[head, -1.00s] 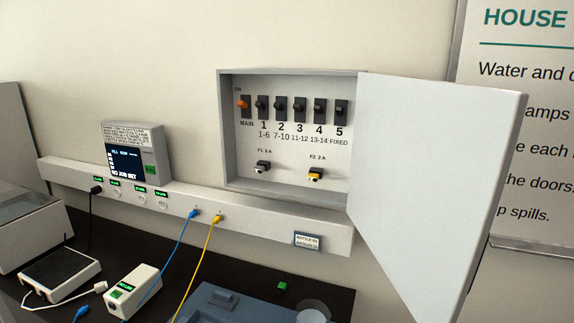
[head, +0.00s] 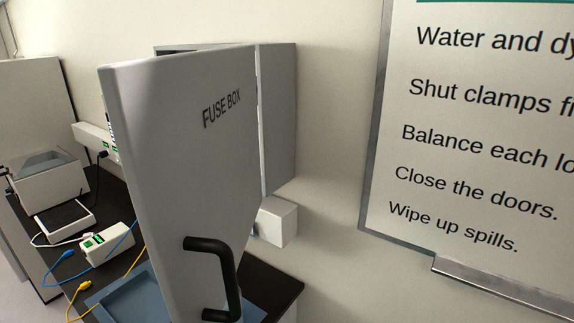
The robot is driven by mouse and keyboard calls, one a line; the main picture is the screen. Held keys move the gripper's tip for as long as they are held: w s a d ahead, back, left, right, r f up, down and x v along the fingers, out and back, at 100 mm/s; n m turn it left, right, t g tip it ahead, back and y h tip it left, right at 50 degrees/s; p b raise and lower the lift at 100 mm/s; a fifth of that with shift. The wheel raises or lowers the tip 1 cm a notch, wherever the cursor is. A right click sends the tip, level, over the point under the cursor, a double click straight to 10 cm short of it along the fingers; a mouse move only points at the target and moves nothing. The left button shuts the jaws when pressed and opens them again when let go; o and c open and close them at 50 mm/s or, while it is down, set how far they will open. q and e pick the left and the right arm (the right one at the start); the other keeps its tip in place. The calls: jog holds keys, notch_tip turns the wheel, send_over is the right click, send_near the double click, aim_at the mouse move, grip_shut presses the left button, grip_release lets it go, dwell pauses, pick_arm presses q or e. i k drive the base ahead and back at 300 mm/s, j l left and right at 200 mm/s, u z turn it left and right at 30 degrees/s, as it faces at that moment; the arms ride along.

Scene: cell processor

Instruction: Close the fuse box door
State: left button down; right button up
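The fuse box (head: 278,118) is a grey box on the wall, seen from its right side. Its door (head: 165,150) is a large pale grey panel labelled FUSE BOX. The door stands open, swung out from the box toward me, with its outer face showing. A black bar handle (head: 228,280) sits low on that outer face. The door hides the switches and most of the box's inside. Neither of my grippers is in the head view.
A dark bench (head: 275,285) runs below the box, with a blue tray (head: 135,300) partly behind the door. A white device (head: 105,243) with cables lies on the bench at left. A framed wall sign (head: 480,130) hangs at right. The wall between box and sign is clear.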

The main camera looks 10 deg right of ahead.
aim_at(184, 127)
jog(key=k+l+u, duration=0.35)
jog(key=k+l, duration=0.4)
jog(key=i+l, duration=0.05)
jog(key=l, duration=0.05)
